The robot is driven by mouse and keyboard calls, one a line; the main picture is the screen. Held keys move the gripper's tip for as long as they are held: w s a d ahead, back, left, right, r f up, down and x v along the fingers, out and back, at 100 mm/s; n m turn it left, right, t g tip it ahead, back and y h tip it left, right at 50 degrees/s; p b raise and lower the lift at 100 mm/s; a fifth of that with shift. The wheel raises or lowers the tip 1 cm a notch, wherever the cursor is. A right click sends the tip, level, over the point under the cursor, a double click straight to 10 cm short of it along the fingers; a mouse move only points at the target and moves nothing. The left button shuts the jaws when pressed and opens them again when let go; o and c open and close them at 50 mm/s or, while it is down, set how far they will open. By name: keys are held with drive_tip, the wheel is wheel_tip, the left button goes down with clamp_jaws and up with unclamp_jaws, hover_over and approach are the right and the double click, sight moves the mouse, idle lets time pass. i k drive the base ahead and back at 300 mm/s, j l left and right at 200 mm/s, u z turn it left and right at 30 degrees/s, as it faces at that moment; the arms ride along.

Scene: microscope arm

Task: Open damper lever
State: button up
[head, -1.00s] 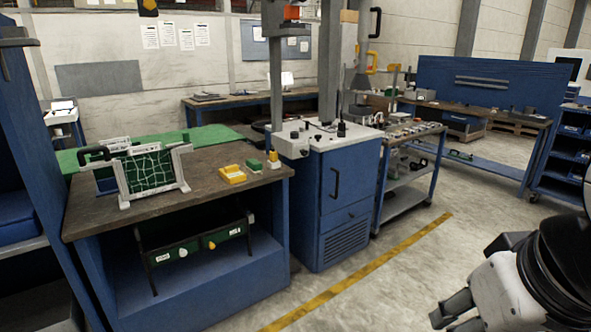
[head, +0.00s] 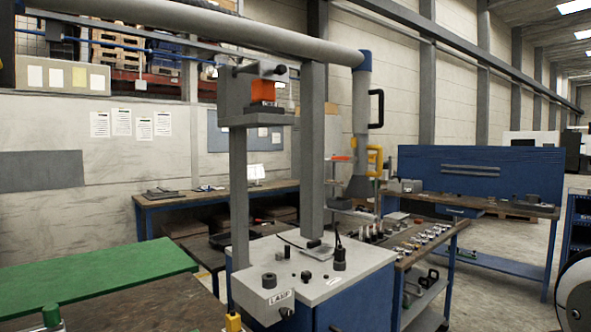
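A grey extraction pipe (head: 361,130) hangs down beyond the blue and white cabinet, with a blue collar (head: 362,60) at its top and a flared hood (head: 359,187) at its bottom. A black handle (head: 378,108) sticks out from the pipe's right side. A yellow handle (head: 376,158) sits lower, just above the hood. I cannot tell for sure which of the two is the damper lever, or its setting. My gripper is out of view; only a white and black part of my arm shows at the lower right edge.
The cabinet's white top (head: 320,283) with small knobs stands in front, under two grey posts and an orange block (head: 265,89). A cart (head: 425,232) with several small parts stands right of it. A green-topped table (head: 95,270) lies left. Floor shows at right.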

sight(353, 159)
drive_tip(key=i+j+z, duration=0.25)
drive_tip(key=i, duration=0.35)
drive_tip(key=l+u, duration=0.1)
drive_tip(key=u, duration=0.35)
drive_tip(key=i+l+u, duration=0.35)
drive_tip(key=l+u, duration=0.15)
drive_tip(key=i+l+u, duration=0.15)
drive_tip(key=l+u, duration=0.15)
drive_tip(key=l, duration=0.1)
